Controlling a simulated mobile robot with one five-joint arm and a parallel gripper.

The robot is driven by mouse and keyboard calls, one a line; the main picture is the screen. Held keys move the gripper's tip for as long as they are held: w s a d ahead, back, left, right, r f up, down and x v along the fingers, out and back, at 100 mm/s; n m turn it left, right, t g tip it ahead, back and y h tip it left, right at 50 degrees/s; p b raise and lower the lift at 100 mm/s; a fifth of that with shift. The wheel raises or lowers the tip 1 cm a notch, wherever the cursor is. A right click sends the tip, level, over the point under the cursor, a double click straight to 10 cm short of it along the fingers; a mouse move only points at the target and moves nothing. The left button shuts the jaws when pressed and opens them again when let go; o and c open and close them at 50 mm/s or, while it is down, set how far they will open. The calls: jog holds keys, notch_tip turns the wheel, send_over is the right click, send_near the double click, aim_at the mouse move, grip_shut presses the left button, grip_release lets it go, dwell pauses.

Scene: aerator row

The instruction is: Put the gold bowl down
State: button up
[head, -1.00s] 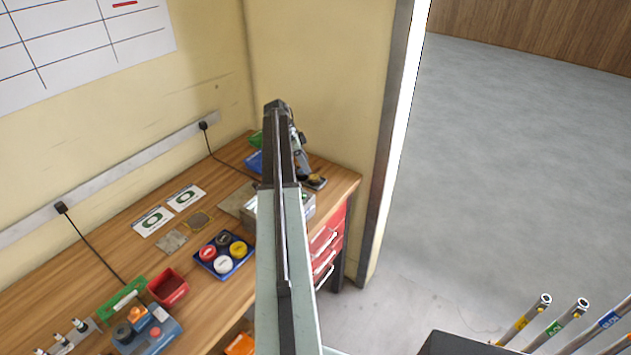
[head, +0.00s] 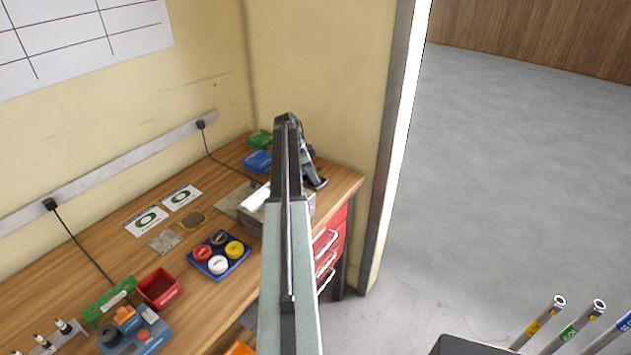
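My arm stands in the middle of the view and covers much of the bench's right end. My gripper (head: 314,178) shows only in part, to the right of the dark arm link, over the right end of the bench. Its fingers are small and partly hidden, so I cannot tell whether it is open or shut. I cannot make out a gold bowl; it may be hidden behind my arm or gripper. A yellow round piece (head: 235,249) sits with red, black and white ones in a blue tray (head: 221,275) on the bench, apart from my gripper.
The wooden bench (head: 215,308) holds a red bin (head: 159,289), a blue-grey device (head: 136,333), white cards (head: 147,221), a small brown-framed square (head: 193,220) and blue (head: 257,162) and green bins (head: 260,139). Red drawers (head: 326,250) are below.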

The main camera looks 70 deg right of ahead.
grip_shut()
notch_tip(320, 180, up, 10)
jog(key=p, duration=1)
jog(key=shift+r, duration=0.2)
